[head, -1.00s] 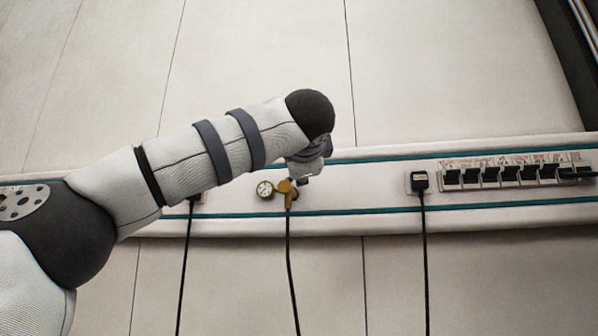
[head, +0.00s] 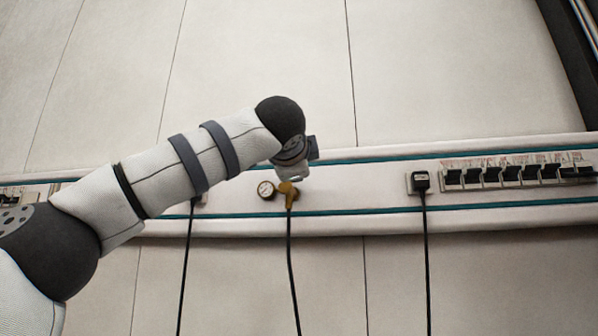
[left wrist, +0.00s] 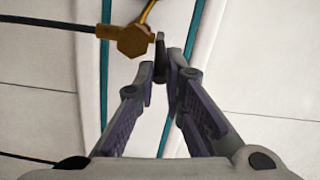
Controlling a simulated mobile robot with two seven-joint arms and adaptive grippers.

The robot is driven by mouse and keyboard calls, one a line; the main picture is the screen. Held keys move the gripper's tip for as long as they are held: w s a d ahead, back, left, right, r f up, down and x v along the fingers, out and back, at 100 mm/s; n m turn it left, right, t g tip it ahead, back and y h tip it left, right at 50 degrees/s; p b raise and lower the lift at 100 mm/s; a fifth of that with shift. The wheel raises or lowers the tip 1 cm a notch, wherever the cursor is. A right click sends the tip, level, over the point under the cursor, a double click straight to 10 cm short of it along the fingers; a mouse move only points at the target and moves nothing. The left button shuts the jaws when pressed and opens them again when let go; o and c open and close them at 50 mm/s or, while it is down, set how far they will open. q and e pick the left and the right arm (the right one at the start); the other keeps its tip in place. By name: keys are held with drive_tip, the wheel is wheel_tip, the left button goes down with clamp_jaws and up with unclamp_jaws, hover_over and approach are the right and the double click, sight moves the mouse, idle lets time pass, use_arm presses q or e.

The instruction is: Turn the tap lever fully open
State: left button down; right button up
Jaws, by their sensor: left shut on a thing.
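The brass tap (head: 288,193) is on the wall rail, with a black hose hanging from it. In the left wrist view its hexagonal brass body (left wrist: 133,41) shows just left of my fingertips. My left gripper (left wrist: 165,62) is shut on the tap lever, which is mostly hidden between the fingertips. In the head view the left gripper (head: 291,181) reaches the tap from above, and its fingers are small and partly covered by my wrist. The exact angle of the lever cannot be told. My right gripper is not in view.
A black plug (head: 420,182) with a hanging cable and a row of black switches (head: 520,176) are further right on the rail. Another cable (head: 187,265) hangs to the left. The wall above is bare.

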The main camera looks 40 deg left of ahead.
use_arm(q)
drive_tip(key=c, duration=1.7)
unclamp_jaws()
drive_tip(key=v, duration=1.2)
